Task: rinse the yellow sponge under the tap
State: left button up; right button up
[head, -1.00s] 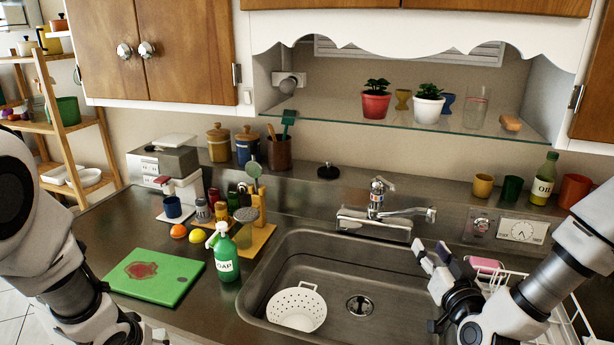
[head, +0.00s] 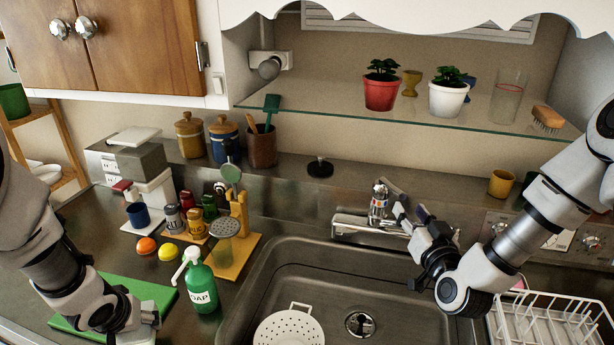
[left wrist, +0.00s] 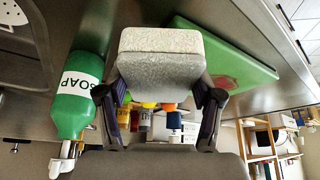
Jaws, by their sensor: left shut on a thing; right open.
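My left gripper (left wrist: 160,105) is shut on a pale grey, speckled block (left wrist: 160,55). No yellow shows on the block, so I cannot tell if it is the sponge. In the head view the left gripper (head: 135,322) is low at the left, over the green board; its jaws are unclear there. The tap (head: 378,205) stands at the back edge of the sink (head: 290,262). My right gripper (head: 408,202) is open beside the tap's handle and hides the spout. I cannot tell if it touches the tap. No water shows.
A green soap bottle (head: 201,288) stands left of the sink, near the green board (head: 150,291). A white colander (head: 290,328) is in the sink by the drain (head: 360,323). A white dish rack (head: 550,318) is at the right. A glass shelf (head: 330,117) with pots hangs above.

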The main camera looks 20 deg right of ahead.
aim_at(393, 185)
pick_arm(q)
notch_tip(393, 185, up, 3)
jog(key=p, duration=0.2)
jog(key=shift+p, duration=0.4)
pick_arm(e)
jog(key=w, duration=0.3)
jog(key=w+d, duration=0.1)
jog(key=w, duration=0.6)
jog(key=shift+w+d, duration=0.3)
pick_arm(q)
jog(key=shift+s, duration=0.15)
pick_arm(e)
jog(key=shift+r, duration=0.1)
grip_shut()
pick_arm(q)
jog(key=shift+r+p, duration=0.7)
jog(key=shift+r, duration=0.05)
pick_arm(e)
jog(key=shift+r+g, duration=0.3)
jog(key=shift+r, duration=0.2)
jog(key=shift+w+f, duration=0.1)
jog(key=shift+f, duration=0.15)
grip_release()
